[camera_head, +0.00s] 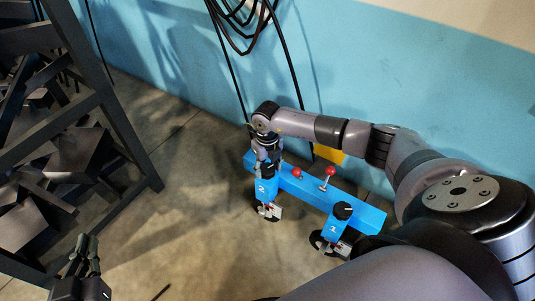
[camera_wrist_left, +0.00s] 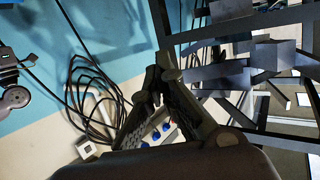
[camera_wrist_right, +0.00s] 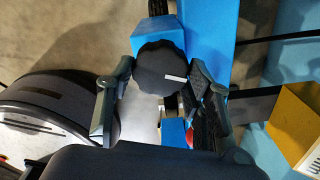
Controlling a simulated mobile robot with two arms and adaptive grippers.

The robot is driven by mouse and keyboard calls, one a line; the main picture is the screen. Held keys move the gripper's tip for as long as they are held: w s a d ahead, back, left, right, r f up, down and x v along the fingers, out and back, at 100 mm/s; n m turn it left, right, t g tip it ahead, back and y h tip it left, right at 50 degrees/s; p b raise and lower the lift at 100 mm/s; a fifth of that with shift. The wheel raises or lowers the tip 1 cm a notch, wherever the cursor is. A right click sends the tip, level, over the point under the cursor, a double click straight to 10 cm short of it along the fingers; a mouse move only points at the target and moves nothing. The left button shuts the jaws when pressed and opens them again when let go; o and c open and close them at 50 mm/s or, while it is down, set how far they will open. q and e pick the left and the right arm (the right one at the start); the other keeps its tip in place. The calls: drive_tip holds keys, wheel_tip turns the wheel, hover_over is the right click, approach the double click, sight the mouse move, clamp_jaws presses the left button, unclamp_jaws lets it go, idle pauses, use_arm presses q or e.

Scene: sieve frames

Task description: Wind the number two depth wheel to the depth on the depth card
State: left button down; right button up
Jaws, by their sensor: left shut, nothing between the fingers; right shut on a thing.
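A blue beam (camera_head: 298,183) carries two blue units marked 2 (camera_head: 262,189) and 1 (camera_head: 333,228). The number two depth wheel (camera_wrist_right: 158,68) is a dark scalloped knob on top of unit 2, with a white index line pointing right in the right wrist view. My right gripper (camera_head: 268,160) is shut on this wheel from above. The number one wheel (camera_head: 342,211) stands free on the nearer unit. My left gripper (camera_head: 86,254) is shut and empty, far left of the beam. I cannot make out a depth card's reading.
Two red-knobbed levers (camera_head: 330,171) rise from the beam between the units. A yellow block (camera_head: 328,153) is behind the beam, by the blue wall. A dark metal rack (camera_head: 85,110) stands at left. Black cables (camera_head: 240,25) hang on the wall. Floor between rack and beam is clear.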

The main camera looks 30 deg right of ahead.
drive_tip(key=m+p, duration=0.2)
drive_tip(key=shift+r+m, duration=0.2)
drive_tip(key=shift+m, duration=0.2)
drive_tip(key=m+p, duration=0.2)
drive_tip(key=m, duration=0.1)
drive_tip(key=shift+a, duration=0.1)
use_arm(q)
drive_tip(key=s+a+f+g+y, duration=0.1)
drive_tip(key=s+f+g, duration=0.3)
drive_tip(key=s, duration=0.4)
drive_tip(key=s+a+f+g+y+p, duration=0.1)
drive_tip(key=s+a+f+g, duration=0.3)
drive_tip(key=s+f+g, duration=0.1)
drive_tip(key=shift+s+a+f+n+g+y, duration=0.2)
drive_tip(key=shift+s+a+n+g+y, duration=0.15)
drive_tip(key=shift+s+g, duration=0.75)
use_arm(e)
drive_tip(key=shift+f+m, duration=0.1)
drive_tip(key=shift+m, duration=0.7)
use_arm(q)
drive_tip(key=shift+s+t, duration=0.25)
drive_tip(key=shift+t, duration=0.05)
use_arm(e)
drive_tip(key=o, duration=1.1)
drive_tip(key=shift+o, duration=0.2)
